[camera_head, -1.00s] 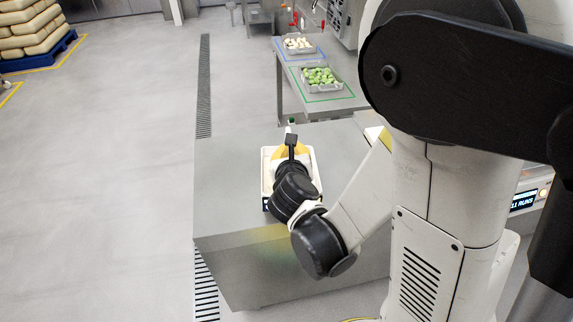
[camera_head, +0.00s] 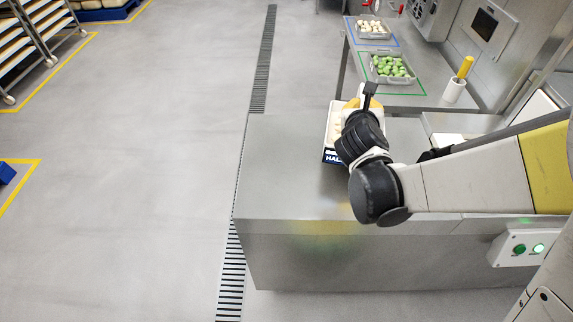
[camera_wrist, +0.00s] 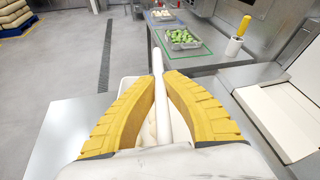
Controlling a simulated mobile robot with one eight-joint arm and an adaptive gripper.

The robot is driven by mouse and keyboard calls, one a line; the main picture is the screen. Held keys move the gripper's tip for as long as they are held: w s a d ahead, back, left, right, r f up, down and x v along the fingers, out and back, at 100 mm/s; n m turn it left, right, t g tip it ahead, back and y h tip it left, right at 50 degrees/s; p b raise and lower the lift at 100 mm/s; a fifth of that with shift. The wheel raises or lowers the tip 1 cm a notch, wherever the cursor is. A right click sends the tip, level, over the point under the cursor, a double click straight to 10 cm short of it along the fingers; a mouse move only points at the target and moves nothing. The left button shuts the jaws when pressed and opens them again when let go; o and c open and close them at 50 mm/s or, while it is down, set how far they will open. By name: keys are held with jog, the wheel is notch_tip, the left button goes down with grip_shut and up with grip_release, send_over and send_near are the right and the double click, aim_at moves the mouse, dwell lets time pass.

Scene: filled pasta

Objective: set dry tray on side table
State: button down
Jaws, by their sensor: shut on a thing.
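A white tray (camera_head: 332,155) with a dark blue label starting "HAL" shows beside and under my gripper (camera_head: 353,103), over the near steel table. In the wrist view its pale rim (camera_wrist: 129,84) and some pale pieces inside show between and beside the fingers. My gripper (camera_wrist: 162,75) has its two yellow fingers closed in on a white bar-like part that seems to be the tray's edge. My wrist hides much of the tray in the head view. I cannot tell whether the tray touches the steel top (camera_head: 285,170).
A farther steel table (camera_head: 350,75) bears a blue-outlined tray of pale pieces (camera_head: 372,30) and a green-outlined tray of green pieces (camera_head: 393,67). A white container with a yellow handle (camera_head: 454,90) stands on its right. Floor at left is open; racks (camera_head: 35,40) stand beyond.

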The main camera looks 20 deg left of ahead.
jog(key=w+a+r+n+y, duration=0.2)
jog(key=a+r, duration=0.2)
jog(key=a, duration=0.7)
jog(key=s+a+f+b, duration=0.7)
jog(key=s+f, duration=0.2)
jog(key=f, duration=0.1)
jog(key=shift+s+f+y, duration=0.2)
jog(key=shift+f+y, duration=0.1)
jog(key=shift+f, duration=0.1)
jog(key=c, duration=1.6)
grip_release()
